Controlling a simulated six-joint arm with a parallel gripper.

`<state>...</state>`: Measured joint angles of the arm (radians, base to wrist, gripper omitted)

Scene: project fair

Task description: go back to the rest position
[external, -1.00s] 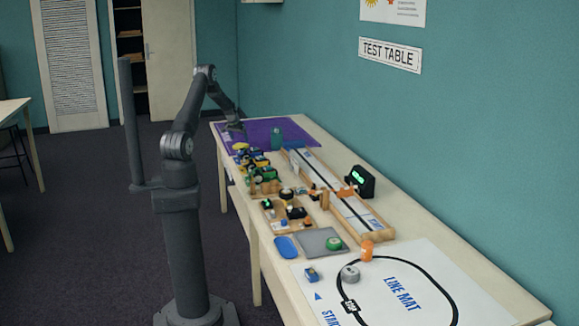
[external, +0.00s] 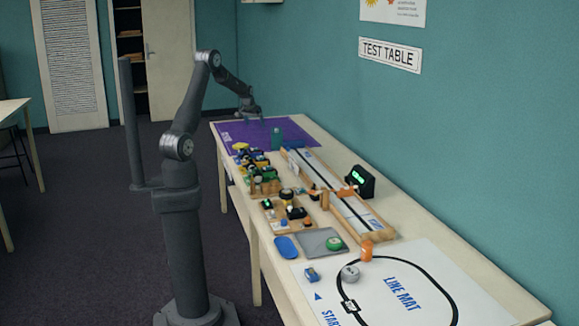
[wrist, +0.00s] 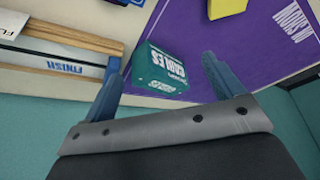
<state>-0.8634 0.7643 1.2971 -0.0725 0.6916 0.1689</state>
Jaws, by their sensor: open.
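My gripper (external: 249,113) is raised above the far end of the table, over the purple mat (external: 297,132). In the wrist view its two fingers (wrist: 160,85) stand wide apart with nothing held between them. A green box with white lettering that seems to read "cables" (wrist: 160,70) shows beyond the fingers, apart from them. In the external view the green box (external: 277,139) stands on the table at the mat's near edge, below and to the right of my gripper.
A wooden-sided track (external: 340,200) runs along the table, with a black device with green digits (external: 359,181) beside it. A crate of colourful parts (external: 262,178) stands left of the track. A line mat (external: 440,285) covers the near end. The wall is on the right.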

